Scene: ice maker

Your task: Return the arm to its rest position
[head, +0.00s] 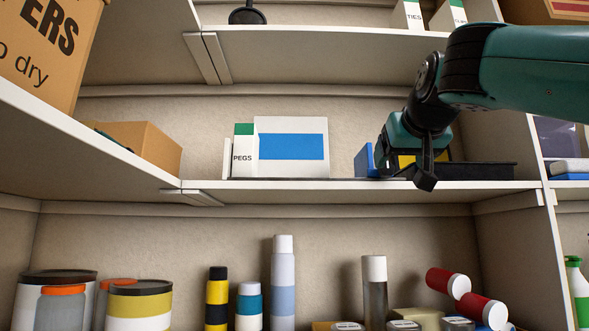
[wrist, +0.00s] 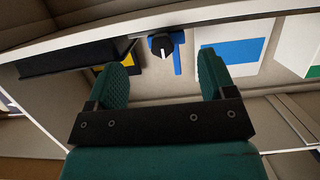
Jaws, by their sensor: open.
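My arm reaches in from the upper right of the head view. My gripper (head: 425,180) hangs at the front of the middle shelf (head: 330,190), in front of a dark tray-like object and a yellow item. In the wrist view my gripper (wrist: 162,75) has its two green pads wide apart, with nothing between them. Beyond the pads is a black knob (wrist: 159,44) with a white line, in front of a blue item (wrist: 177,55). The knob looks apart from both pads. It is hidden or too small to tell in the head view.
A white box with a blue panel (head: 291,147) and a PEGS box (head: 244,155) stand left of my gripper. A low black tray (head: 482,170) lies to its right. Bottles and cans fill the lower shelf. A cardboard box (head: 47,45) is at upper left.

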